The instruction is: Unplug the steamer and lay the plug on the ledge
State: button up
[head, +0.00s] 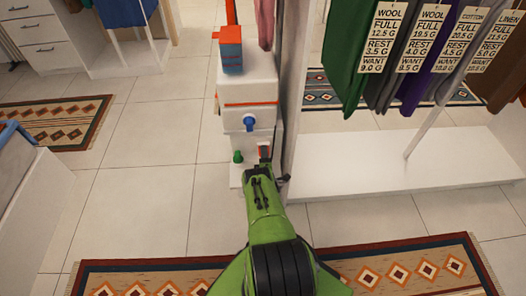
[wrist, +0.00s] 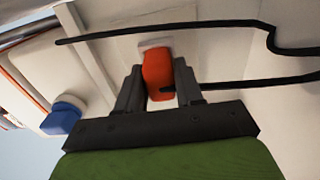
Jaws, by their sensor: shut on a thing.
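The orange plug (wrist: 158,72) is between the two fingers of my gripper (wrist: 159,88) in the wrist view. My gripper is shut on it. The plug's far end meets a small pale socket plate (wrist: 155,43); I cannot tell whether its pins are seated. A black cord (wrist: 240,84) runs right from the plug. In the head view my gripper (head: 263,168) is low beside the white steamer (head: 252,92), at its right, and the plug shows only as a small orange patch. I cannot tell for sure which surface is the ledge.
A white upright panel (head: 298,70) stands right of the steamer. A low white platform (head: 350,180) extends right under hanging garments (head: 350,60). The steamer has a blue knob (head: 249,124) and a green knob (head: 238,157). Tiled floor (head: 140,200) is open at left.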

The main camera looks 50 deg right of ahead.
grip_shut()
jog(key=shift+p+v, duration=0.9)
jog(key=shift+v, duration=0.25)
jog(key=shift+s+a, duration=0.1)
dwell(0.4)
jog(key=shift+p+v, duration=0.5)
jog(key=shift+v, duration=1.45)
